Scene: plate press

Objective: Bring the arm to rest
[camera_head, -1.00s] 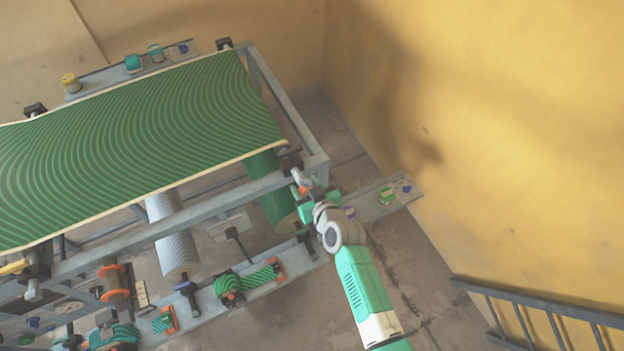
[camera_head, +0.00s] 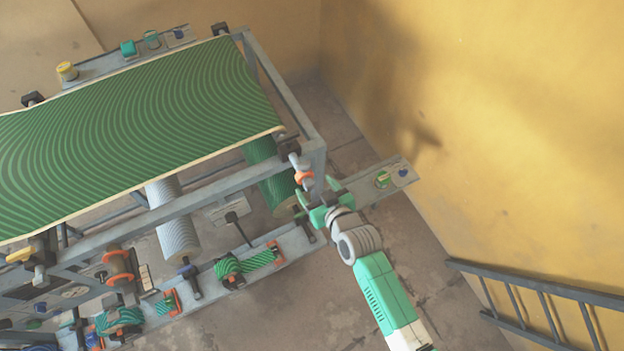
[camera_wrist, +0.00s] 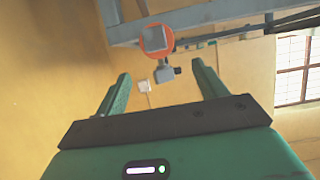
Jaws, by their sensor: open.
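My gripper (camera_head: 312,197) is at the near right corner of the press, at the end of my green and white arm. In the wrist view my gripper (camera_wrist: 160,84) shows two green fingers spread apart with nothing held between them. A grey part with an orange ring (camera_head: 304,177) sits at the press corner just beyond the fingers. The orange ring (camera_wrist: 156,39) also shows in the wrist view, ahead of the fingertips and apart from them.
The green striped belt (camera_head: 140,130) lies on the grey frame to the left. A rail with knobs (camera_head: 370,188) runs beneath and beside my gripper. A dark ladder-like railing (camera_head: 530,285) stands at lower right by the yellow wall (camera_head: 500,130). The floor right of my arm is bare.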

